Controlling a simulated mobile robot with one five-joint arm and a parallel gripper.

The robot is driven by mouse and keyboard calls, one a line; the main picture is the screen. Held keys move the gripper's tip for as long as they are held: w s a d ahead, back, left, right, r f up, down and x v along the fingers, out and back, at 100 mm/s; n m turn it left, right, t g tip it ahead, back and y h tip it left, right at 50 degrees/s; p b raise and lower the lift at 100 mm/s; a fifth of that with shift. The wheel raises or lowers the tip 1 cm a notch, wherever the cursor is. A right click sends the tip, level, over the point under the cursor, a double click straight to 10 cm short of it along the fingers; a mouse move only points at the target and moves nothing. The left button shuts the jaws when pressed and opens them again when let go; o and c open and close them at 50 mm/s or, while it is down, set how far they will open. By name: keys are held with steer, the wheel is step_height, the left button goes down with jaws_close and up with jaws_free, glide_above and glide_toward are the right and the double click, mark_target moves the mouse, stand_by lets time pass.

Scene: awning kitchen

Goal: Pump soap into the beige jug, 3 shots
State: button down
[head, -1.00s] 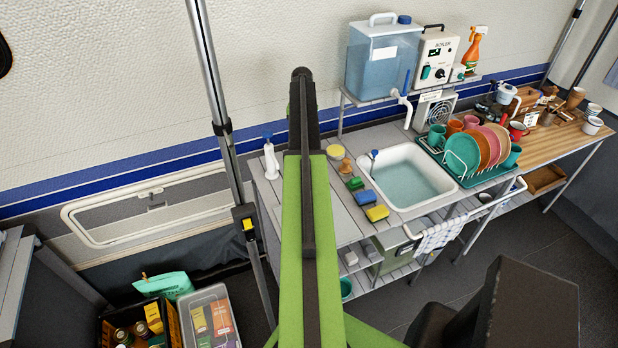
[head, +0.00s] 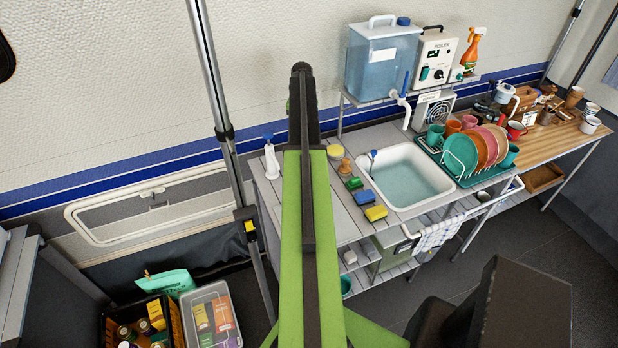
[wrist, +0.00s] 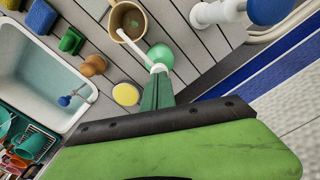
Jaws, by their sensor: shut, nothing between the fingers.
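My gripper (wrist: 157,88) shows in the wrist view as narrow dark green fingers, shut and empty. In the head view my arm covers the gripper, the pump and the jug.
A dish rack (head: 462,165) stands beyond the sink.

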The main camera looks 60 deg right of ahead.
steer(key=shift+f, duration=0.15)
steer(key=shift+f+b, duration=1.3)
steer(key=shift+b, duration=0.15)
steer(key=shift+r, duration=0.15)
steer(key=shift+r+p, duration=1.35)
steer(key=shift+p, duration=0.15)
step_height(320, 180, up, 6)
steer(key=p, duration=0.6)
